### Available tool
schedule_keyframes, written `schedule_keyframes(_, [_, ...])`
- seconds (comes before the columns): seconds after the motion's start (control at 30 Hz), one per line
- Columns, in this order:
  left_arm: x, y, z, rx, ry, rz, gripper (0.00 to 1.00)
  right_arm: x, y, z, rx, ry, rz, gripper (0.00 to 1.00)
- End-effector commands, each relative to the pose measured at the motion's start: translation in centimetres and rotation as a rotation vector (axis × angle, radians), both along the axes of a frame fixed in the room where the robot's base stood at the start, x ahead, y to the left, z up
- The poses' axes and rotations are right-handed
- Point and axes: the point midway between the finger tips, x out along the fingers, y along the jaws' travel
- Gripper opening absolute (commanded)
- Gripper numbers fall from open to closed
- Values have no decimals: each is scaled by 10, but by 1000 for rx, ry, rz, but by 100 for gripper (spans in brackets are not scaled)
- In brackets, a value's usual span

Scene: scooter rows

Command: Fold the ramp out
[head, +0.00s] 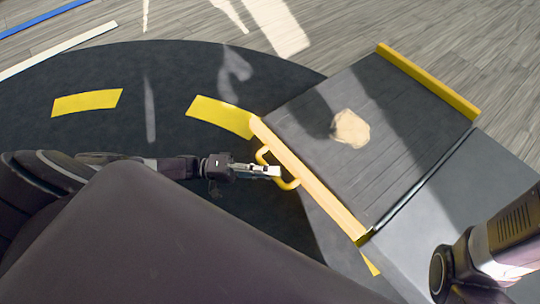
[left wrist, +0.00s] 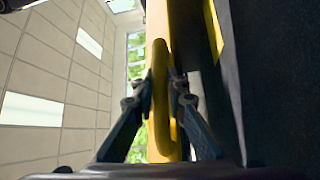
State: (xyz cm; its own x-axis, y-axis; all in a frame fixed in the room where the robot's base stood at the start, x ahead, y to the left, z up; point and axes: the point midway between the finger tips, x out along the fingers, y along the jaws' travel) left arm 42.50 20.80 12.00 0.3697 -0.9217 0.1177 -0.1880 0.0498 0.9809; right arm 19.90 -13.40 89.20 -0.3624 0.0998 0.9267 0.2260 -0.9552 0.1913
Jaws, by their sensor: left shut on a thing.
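The ramp (head: 400,130) is a dark grey ribbed panel with yellow strips on two opposite edges, at the right of the head view. It joins a plain grey surface (head: 435,210) along a seam at its lower right. A yellow loop handle (head: 264,155) sticks out from its left yellow edge; it also shows in the left wrist view (left wrist: 161,75). My left gripper (head: 275,171) is shut on this handle, with one finger on each side of it in the left wrist view (left wrist: 162,85). The ramp's exact tilt is hard to tell. My right gripper is out of view.
A dark round mat (head: 110,130) with yellow dashes lies left of the ramp. Wooden floor (head: 400,25) is clear beyond it. White and blue lines cross the floor at upper left. A pale beige patch (head: 350,128) shows on the ramp. My right arm covers the lower right corner.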

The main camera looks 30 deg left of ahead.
Motion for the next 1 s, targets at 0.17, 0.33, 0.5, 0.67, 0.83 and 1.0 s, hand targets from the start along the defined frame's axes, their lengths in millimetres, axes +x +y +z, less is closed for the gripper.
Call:
schedule_keyframes(0.17, [1, -5, 5, -15, -8, -6, 0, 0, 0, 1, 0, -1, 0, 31])
schedule_keyframes(0.33, [1, -4, 5, -14, -7, -5, 27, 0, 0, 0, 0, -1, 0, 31])
schedule_keyframes(0.5, [1, -3, 5, -11, -8, -3, 30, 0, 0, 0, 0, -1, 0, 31])
schedule_keyframes(0.67, [2, 0, 4, -9, -8, 0, 30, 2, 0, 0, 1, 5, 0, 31])
schedule_keyframes(0.83, [-5, 18, 0, -4, -5, 3, 30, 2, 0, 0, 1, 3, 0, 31])
schedule_keyframes(1.0, [-17, 45, -5, -2, -3, 1, 30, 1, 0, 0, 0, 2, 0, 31])
